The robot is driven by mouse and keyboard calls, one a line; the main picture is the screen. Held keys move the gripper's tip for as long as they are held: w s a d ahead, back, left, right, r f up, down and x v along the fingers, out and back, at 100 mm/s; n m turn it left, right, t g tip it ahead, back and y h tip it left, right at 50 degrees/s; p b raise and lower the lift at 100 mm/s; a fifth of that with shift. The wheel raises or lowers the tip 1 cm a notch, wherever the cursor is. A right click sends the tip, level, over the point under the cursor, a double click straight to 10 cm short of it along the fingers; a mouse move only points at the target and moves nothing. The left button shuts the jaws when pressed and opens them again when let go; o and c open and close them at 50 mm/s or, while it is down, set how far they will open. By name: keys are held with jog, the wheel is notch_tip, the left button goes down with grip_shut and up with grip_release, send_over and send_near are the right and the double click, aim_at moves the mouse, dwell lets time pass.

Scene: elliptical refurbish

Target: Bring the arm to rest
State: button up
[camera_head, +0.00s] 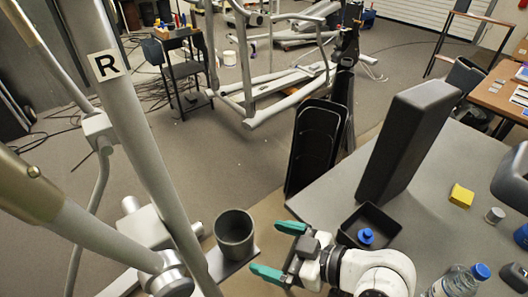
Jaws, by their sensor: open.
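My gripper (279,250) is at the bottom middle of the view, with its white arm (375,272) coming in from the lower right. Its two teal fingertips point left and stand apart, with nothing between them. A dark grey cup (234,234) stands upright on a small grey plate to the left of the fingertips, apart from them.
A grey table (437,205) at right bears a tall dark block (407,140), a black tray (384,221) with a blue-capped item, a yellow sponge (461,196) and a bottle (458,281). Open floor lies beyond.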

jog(key=s+d+f+m+g+h, duration=0.3)
jog(key=s+d+f+m+h, duration=0.5)
jog(key=d+f, duration=0.45)
jog(key=s+d+f+m+g+h, duration=0.3)
jog(key=s+d, duration=0.7)
jog(key=s, duration=0.3)
jog(key=shift+m, duration=0.3)
